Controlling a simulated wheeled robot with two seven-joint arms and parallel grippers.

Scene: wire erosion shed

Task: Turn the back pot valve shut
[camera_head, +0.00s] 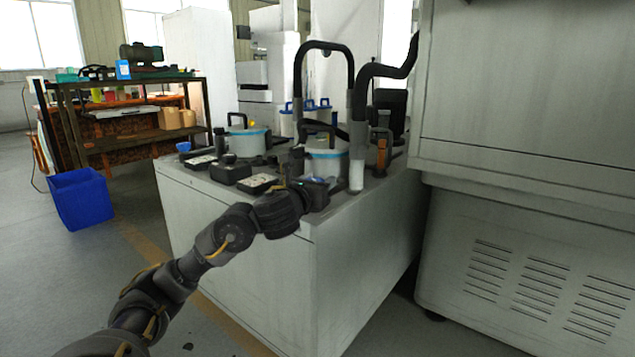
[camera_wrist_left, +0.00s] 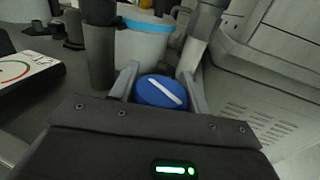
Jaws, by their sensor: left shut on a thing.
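My left gripper (camera_wrist_left: 160,88) is shut on a round blue valve knob (camera_wrist_left: 152,99), one finger on each side. The knob's white bar slants from upper left to lower right. In the head view my left gripper (camera_head: 324,187) is at the front of the right-hand pot (camera_head: 327,163), which has a blue band; the knob is mostly hidden there. This pot (camera_wrist_left: 141,45) stands behind the knob in the wrist view. A second blue-banded pot (camera_head: 246,142) stands farther left. I cannot tell which is the back pot. My right gripper is not in view.
The pots stand on a light grey cabinet (camera_head: 250,235) with dark hoses (camera_head: 324,47) and small dark boxes (camera_head: 230,171). A large grey machine (camera_head: 525,240) is close on the right. A blue bin (camera_head: 81,198) and a shelf (camera_head: 130,143) stand at left.

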